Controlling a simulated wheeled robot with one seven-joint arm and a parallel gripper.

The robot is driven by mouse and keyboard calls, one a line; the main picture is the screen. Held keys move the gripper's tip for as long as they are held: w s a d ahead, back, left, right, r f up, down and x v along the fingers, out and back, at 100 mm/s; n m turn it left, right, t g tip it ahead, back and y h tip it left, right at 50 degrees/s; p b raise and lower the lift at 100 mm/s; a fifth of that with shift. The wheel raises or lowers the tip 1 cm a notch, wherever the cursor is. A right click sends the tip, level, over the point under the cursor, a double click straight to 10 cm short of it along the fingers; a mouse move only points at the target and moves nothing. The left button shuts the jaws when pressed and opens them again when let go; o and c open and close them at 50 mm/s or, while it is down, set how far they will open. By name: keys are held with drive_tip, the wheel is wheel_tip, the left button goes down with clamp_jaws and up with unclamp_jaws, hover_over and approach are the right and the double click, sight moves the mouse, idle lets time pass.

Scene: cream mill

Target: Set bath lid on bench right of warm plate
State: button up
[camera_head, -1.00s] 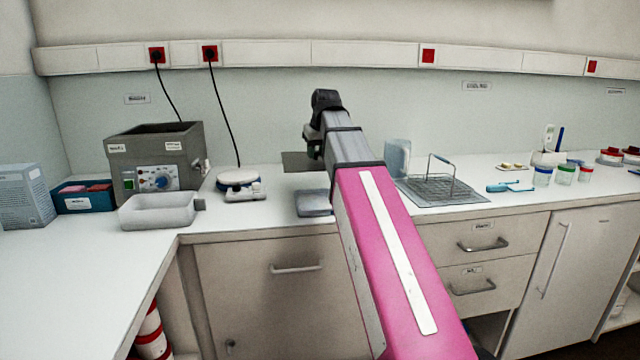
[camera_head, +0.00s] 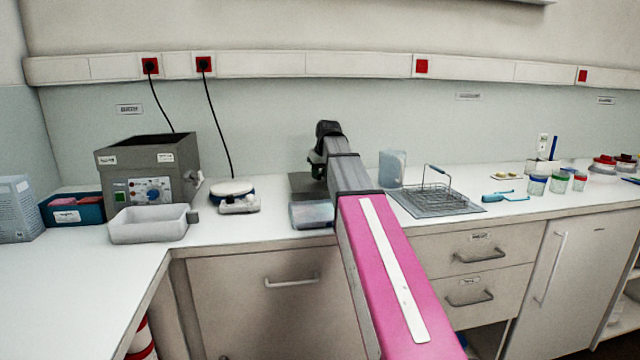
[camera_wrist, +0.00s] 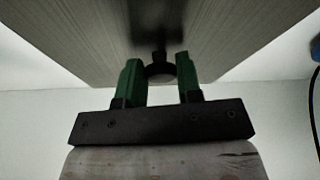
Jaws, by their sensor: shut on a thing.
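The bath lid (camera_head: 302,184) is a flat dark grey plate to the right of the warm plate (camera_head: 232,188), a small white round-topped device. The lid is level at or just above the bench; I cannot tell whether it touches. My gripper (camera_head: 318,168) is above it, mostly hidden by my arm. In the wrist view the green fingers (camera_wrist: 158,72) are shut on the lid's dark round knob (camera_wrist: 160,72), and the lid's brushed underside or top face (camera_wrist: 80,40) fills the upper picture. The grey bath (camera_head: 150,172) stands open at the left.
A clear-grey box (camera_head: 311,214) stands at the bench's front edge, close in front of the lid. A pale tray (camera_head: 150,226) lies before the bath. A wire basket (camera_head: 440,196) and a bluish container (camera_head: 392,168) are to the right of my arm.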

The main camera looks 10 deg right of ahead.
sight(320, 180)
drive_tip(key=shift+f, duration=1.8)
drive_tip(key=shift+f, duration=0.15)
drive_tip(key=o, duration=0.9)
drive_tip(key=v, duration=1.2)
